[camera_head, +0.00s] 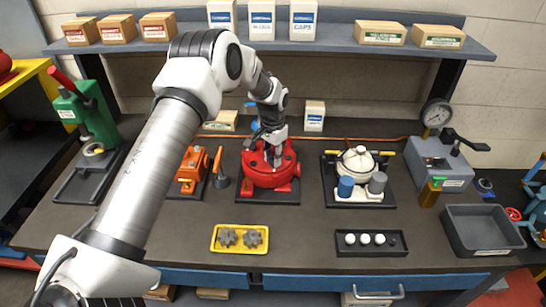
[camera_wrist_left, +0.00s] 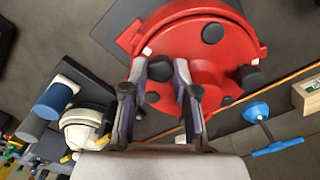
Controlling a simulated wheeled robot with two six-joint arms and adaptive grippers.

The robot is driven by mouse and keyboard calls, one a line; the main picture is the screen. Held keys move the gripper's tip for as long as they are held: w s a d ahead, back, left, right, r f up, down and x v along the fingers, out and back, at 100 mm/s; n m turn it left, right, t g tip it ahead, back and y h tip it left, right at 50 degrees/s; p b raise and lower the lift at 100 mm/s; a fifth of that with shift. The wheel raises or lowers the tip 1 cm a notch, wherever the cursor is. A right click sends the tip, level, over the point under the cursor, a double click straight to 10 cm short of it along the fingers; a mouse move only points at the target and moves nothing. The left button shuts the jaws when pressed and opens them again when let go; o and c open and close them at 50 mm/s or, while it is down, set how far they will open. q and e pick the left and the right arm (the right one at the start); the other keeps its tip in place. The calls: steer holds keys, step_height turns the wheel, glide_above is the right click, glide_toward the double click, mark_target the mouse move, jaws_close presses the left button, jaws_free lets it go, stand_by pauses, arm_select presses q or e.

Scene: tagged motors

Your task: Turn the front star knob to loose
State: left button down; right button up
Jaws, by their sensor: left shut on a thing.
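A round red housing (camera_head: 270,172) stands on a dark plate in the middle of the bench. It fills the top of the left wrist view (camera_wrist_left: 195,45), with dark round knobs on it. My left gripper (camera_head: 271,158) reaches down onto the housing from above. In the left wrist view its two fingers (camera_wrist_left: 170,85) are closed in around a part at the housing. That part, taken as the star knob, is mostly hidden between the fingers, and I cannot make out its shape. Two grey star knobs (camera_head: 239,237) lie in a yellow tray (camera_head: 240,250) nearer the front edge. My right gripper is not in view.
An orange unit (camera_head: 190,170) stands left of the red housing, with a dark cone beside it. A white-domed unit (camera_head: 358,160) stands to the right. A black tray (camera_head: 370,250), a grey bin (camera_head: 482,231) and a gauge stand (camera_head: 437,160) are farther right. Boxes line the shelf behind.

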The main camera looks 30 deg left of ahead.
arm_select(q)
steer(key=n, duration=0.3)
steer(key=shift+s+f+n, duration=0.2)
steer(key=shift+n, duration=0.2)
steer(key=n, duration=0.3)
steer(key=shift+n, duration=0.3)
steer(key=n, duration=0.3)
steer(key=shift+n+p, duration=0.35)
steer(key=shift+n, duration=0.05)
steer(key=n, duration=0.4)
steer(key=shift+d+p, duration=0.1)
steer(key=shift+p, duration=0.2)
steer(key=n, duration=0.4)
steer(key=shift+p, duration=0.3)
steer(key=n+p, duration=0.1)
steer(key=n, duration=0.3)
steer(key=shift+n, duration=0.3)
steer(key=n, duration=0.4)
steer(key=shift+p, duration=0.4)
steer(key=shift+n+p, duration=0.3)
steer(key=shift+n, duration=1.4)
